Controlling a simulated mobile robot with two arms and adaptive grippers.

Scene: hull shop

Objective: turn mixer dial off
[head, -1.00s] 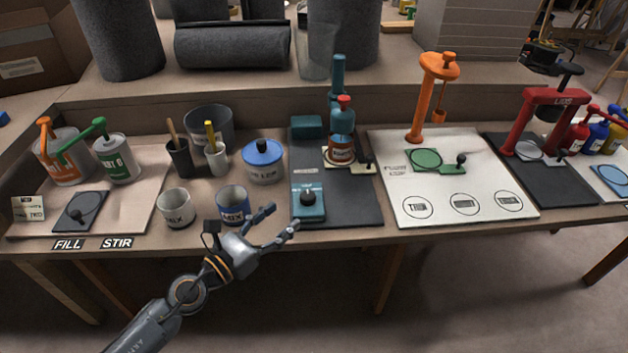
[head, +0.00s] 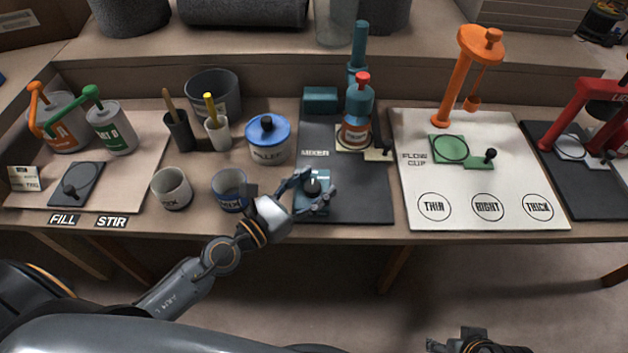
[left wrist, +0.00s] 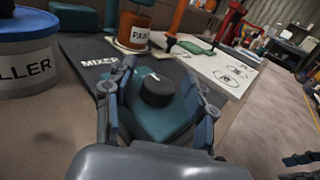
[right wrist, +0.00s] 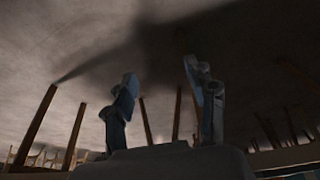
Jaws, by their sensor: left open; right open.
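The mixer dial is a round black knob (head: 312,187) on a teal control box (left wrist: 177,130) at the front of the dark mixer mat (head: 345,205). My left gripper (head: 318,188) is open, with its fingers on either side of the dial. In the left wrist view the black dial (left wrist: 157,90) sits between the two spread fingers, with no clear contact. The teal mixer stand (head: 358,62) rises behind, over an orange-brown can (head: 355,134). My right gripper (right wrist: 162,100) is open and empty, low and away from the bench; the head view shows part of it at the bottom right.
A blue-lidded filler tub (head: 268,140), a blue mix cup (head: 230,190) and a grey cup (head: 172,188) stand left of the mixer. The white flow cup board (head: 450,195) lies to the right. The mat's front right is bare.

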